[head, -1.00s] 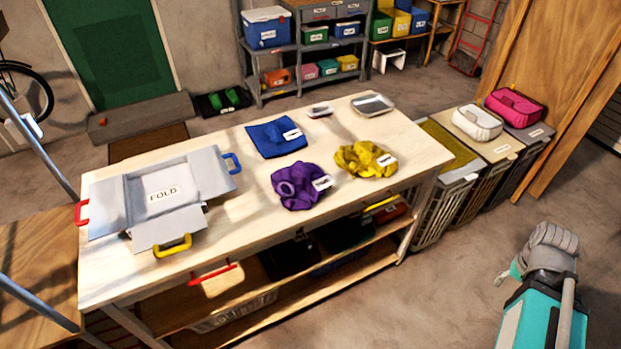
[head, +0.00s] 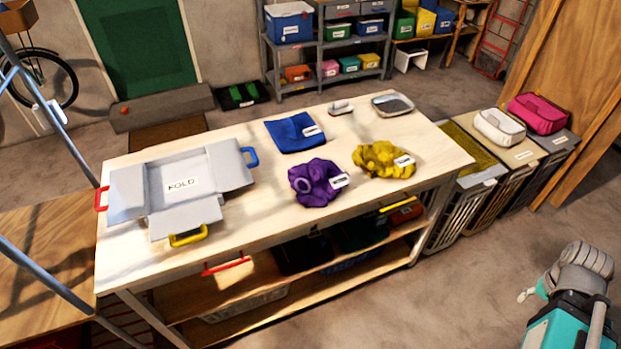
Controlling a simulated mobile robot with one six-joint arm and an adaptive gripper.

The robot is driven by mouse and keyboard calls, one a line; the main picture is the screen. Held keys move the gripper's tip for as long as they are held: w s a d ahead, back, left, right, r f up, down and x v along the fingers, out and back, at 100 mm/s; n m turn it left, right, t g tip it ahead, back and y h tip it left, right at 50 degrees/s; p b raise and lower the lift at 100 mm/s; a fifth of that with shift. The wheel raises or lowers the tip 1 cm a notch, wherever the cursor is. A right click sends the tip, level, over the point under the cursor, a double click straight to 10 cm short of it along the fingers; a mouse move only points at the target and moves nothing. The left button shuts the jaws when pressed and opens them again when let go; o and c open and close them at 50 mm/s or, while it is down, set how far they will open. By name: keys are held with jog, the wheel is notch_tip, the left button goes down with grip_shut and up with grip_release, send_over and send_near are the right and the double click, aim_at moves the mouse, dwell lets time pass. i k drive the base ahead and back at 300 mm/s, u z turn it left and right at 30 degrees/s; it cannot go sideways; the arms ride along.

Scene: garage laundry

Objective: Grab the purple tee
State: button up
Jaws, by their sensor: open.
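The purple tee (head: 315,183) lies crumpled in a loose heap on the light wooden worktable (head: 250,243), near the middle of its top. A small white tag with dark print sits on its right side. A rounded fold or ring shape shows on its left. Nothing touches the tee. My gripper is not in view.
A yellow crumpled cloth (head: 382,160) lies right of the tee, and a flat blue cloth (head: 295,132) behind it. A grey folding board (head: 180,184) is at left. Hampers (head: 457,200) stand right of the table. A teal machine (head: 570,330) is at bottom right; open floor lies between.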

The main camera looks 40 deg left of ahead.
aim_at(316, 182)
jog(key=u, duration=0.05)
jog(key=k, duration=1.05)
jog(key=u, duration=2)
jog(key=i, duration=0.9)
jog(key=u, duration=0.05)
